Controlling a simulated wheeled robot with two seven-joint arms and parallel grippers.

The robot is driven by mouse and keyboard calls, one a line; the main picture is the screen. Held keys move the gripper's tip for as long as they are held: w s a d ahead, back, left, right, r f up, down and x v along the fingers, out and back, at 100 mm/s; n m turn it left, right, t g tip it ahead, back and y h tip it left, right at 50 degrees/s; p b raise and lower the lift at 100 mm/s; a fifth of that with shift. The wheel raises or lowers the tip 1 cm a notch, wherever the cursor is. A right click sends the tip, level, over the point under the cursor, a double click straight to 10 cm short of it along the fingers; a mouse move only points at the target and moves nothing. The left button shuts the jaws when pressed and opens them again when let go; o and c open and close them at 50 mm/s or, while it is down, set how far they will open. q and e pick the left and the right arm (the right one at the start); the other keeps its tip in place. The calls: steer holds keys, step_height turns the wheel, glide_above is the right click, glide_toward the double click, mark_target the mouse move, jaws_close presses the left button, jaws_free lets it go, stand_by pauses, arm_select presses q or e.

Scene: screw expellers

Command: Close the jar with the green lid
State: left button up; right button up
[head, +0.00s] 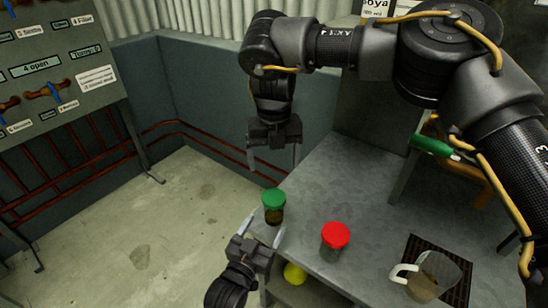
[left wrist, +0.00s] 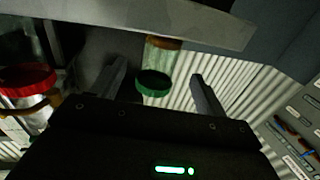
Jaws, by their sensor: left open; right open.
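A glass jar (head: 274,216) with brown contents stands upright near the left corner of the metal table. A green lid (head: 273,198) sits on top of it; I cannot tell how tightly. My left gripper (head: 263,230) is open just in front of this jar, fingers pointing towards it. In the left wrist view, which looks upside down, the green lid (left wrist: 153,84) and jar body (left wrist: 162,53) show between and beyond the open fingers (left wrist: 158,70). No contact is visible. My right gripper (head: 273,160) is open and empty, hanging beyond the jar, above and behind it.
A jar with a red lid (head: 336,235) stands to the right on the table (head: 345,190). A glass pitcher (head: 432,275) stands on a dark grate at the lower right. A yellow round object (head: 295,273) is below the table's front edge. A sign board (head: 60,65) stands left.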

arm_select(q)
steer(key=shift+v, duration=2.15)
